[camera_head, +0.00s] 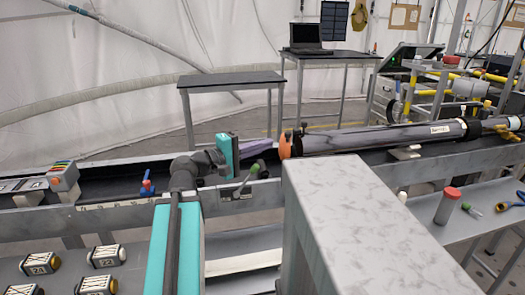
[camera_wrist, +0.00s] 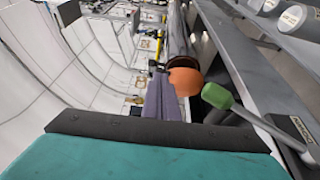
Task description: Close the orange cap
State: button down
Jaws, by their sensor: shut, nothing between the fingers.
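The orange cap (camera_head: 284,146) is at the left end of a long dark tube (camera_head: 380,138) lying along the bench. I cannot tell for sure whether it sits flush on the tube's end. In the wrist view the cap (camera_wrist: 187,81) shows as an orange disc, just right of the fingertips. My gripper (camera_head: 269,147), with purple fingers and a teal body, is shut and empty. It points at the cap from the left, its tips close to the cap's edge. The fingers (camera_wrist: 166,84) also show in the wrist view; whether they touch the cap is unclear.
A green-knobbed lever (camera_head: 246,179) rises from the near rail, close under my gripper; its knob (camera_wrist: 217,96) shows in the wrist view. A red-capped container (camera_head: 447,205) stands on the right table (camera_head: 420,198).

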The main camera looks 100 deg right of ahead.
jog(key=shift+w+a+f+b, duration=0.1)
jog(key=shift+a+b, duration=0.35)
jog(key=shift+b, duration=1.2)
jog(key=shift+w+a+f+b, duration=0.1)
jog(key=shift+a+b, duration=0.3)
jog(key=shift+b, duration=1.2)
jog(key=shift+a+r+b, duration=0.2)
jog(key=shift+a+b, duration=0.05)
jog(key=shift+b, duration=0.25)
jog(key=shift+s, duration=0.1)
